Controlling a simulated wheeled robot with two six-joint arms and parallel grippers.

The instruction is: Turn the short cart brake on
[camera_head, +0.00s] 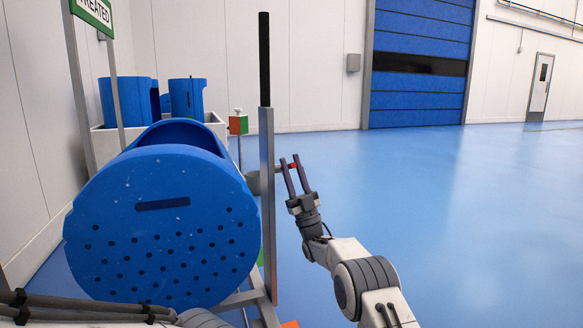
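The cart stands at the left, with a grey upright post (267,215) topped by a black handle bar (264,60). A large blue tub (160,262) with a slot and several holes sits on it. A short grey lever, apparently the brake, sticks out to the right from behind the post and ends in a red tip (293,165). My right gripper (290,160) is just right of the post, its fingers apart with the red tip between them. I cannot tell whether they touch it. My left gripper is out of view; only part of my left arm shows at bottom left.
Behind the cart, a white container (128,139) holds more blue tubs (187,97). A small green and orange box (238,125) stands on a thin pole beside it. A green-edged sign (93,14) is at top left. The blue floor (460,220) to the right is clear.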

